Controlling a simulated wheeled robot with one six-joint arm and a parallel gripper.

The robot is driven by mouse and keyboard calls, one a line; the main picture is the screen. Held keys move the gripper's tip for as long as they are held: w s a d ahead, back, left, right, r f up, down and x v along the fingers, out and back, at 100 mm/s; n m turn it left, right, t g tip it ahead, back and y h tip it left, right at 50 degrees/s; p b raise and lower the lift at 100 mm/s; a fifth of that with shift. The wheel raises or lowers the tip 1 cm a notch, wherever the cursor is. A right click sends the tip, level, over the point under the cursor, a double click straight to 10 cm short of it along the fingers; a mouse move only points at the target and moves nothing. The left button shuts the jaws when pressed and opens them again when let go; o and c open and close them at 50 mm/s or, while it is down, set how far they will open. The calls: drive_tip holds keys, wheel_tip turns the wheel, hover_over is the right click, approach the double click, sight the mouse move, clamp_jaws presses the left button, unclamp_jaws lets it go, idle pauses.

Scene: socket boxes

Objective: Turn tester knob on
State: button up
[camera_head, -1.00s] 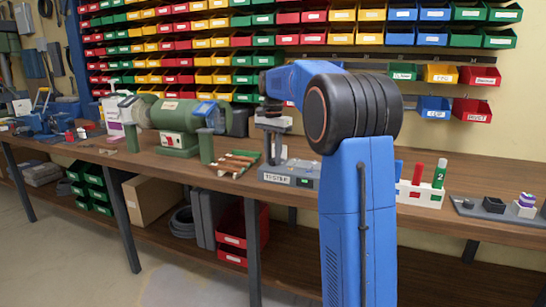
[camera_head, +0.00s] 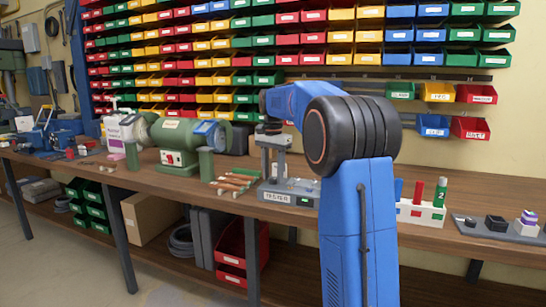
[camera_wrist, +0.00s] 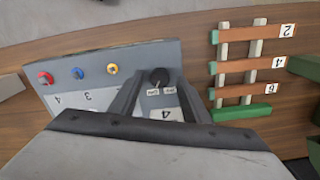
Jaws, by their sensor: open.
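The tester (camera_head: 273,197) is a grey box on the bench in the head view, partly hidden behind my arm. In the wrist view its grey panel (camera_wrist: 66,72) has a dark round knob (camera_wrist: 160,77) with two small white labels beside it. The knob's on or off position is too small to read. My gripper (camera_wrist: 161,76) is open, with one finger on each side of the knob. I cannot tell whether the fingers touch it. In the head view my gripper (camera_head: 273,168) points down over the tester.
A rack of numbered brown and green bars (camera_wrist: 238,91) lies beside the tester. A green grinder (camera_head: 178,140) stands to its left, and a white holder (camera_head: 420,212) with coloured fuses to its right.

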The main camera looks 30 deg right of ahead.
sight(273, 180)
wheel_tip(273, 180, up, 17)
idle(0.5)
idle(0.4)
drive_tip(key=s+a+f+n+t, duration=0.1)
drive_tip(key=s+a+f+n, duration=0.35)
drive_tip(key=s+a, duration=0.4)
drive_tip(key=s+a+f+n+t, duration=0.1)
drive_tip(key=s+a+f+n, duration=0.3)
drive_tip(key=s, duration=0.8)
drive_tip(key=s+a+f+n+t, duration=0.1)
drive_tip(key=s+a+f+n, duration=0.1)
drive_tip(key=s+f, duration=0.7)
drive_tip(key=s+a+f+n+t, duration=0.1)
drive_tip(key=s+a+f+n, duration=0.2)
drive_tip(key=s+f, duration=0.7)
wheel_tip(273, 180, down, 5)
drive_tip(key=shift+s+a+r+t, duration=0.15)
drive_tip(key=shift+s+a+t, duration=0.2)
drive_tip(key=shift+a, duration=0.5)
